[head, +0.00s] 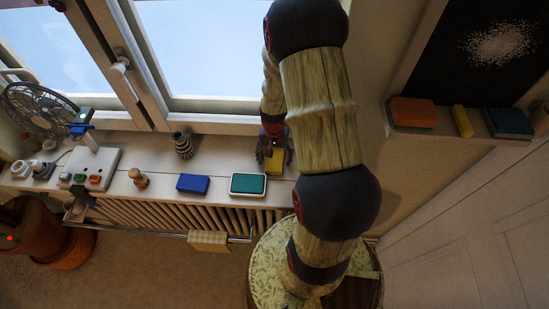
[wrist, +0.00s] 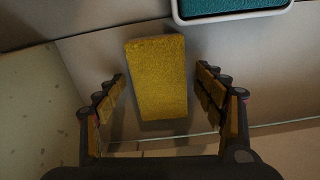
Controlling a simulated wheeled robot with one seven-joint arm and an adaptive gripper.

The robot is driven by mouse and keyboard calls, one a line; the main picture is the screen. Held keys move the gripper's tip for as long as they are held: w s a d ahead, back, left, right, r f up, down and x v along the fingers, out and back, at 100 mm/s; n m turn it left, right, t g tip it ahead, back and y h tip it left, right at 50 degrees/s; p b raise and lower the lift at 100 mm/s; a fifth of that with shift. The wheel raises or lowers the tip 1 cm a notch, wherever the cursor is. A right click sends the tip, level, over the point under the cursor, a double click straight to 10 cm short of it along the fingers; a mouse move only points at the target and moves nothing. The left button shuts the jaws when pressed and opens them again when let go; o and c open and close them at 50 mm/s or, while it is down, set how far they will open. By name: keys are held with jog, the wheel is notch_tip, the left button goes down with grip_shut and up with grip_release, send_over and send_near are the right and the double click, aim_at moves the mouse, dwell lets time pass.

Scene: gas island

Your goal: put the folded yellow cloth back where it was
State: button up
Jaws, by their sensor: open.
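A yellow, rough-textured rectangular piece (wrist: 157,75), which looks like the folded yellow cloth, lies on the pale window sill. It also shows in the head view (head: 275,161), partly hidden by my gripper (head: 272,143). In the wrist view my gripper (wrist: 161,78) is open, with one finger on each side of the yellow piece and visible gaps on both sides. A separate yellow checked cloth (head: 208,240) hangs over the rail below the sill.
Left of the yellow piece are a teal pad in a white tray (head: 248,194), a blue block (head: 193,184), a wooden knob (head: 138,178) and a striped vase (head: 182,145). A fan (head: 40,110) stands farther left. A right-hand ledge holds an orange block (head: 413,112).

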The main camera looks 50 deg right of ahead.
aim_at(274, 159)
notch_tip(274, 159, up, 12)
jog(key=p, duration=0.2)
jog(key=w+a+r+n+t+h, duration=0.1)
jog(key=a+r+n, duration=0.1)
jog(key=a+r, duration=0.45)
jog(key=w+a+r+n+t, duration=0.1)
jog(key=a+r+n, duration=0.25)
jog(key=r, duration=0.55)
jog(key=s+a+r+n+t+y, duration=0.1)
jog(key=s+a+r+n+t, duration=0.2)
jog(key=s+a+r, duration=0.6)
jog(key=a+r+n, duration=0.2)
jog(key=a+r, duration=0.1)
jog(key=shift+s+a+n+t, duration=0.3)
jog(key=shift+n, duration=0.05)
jog(key=shift+r, duration=0.1)
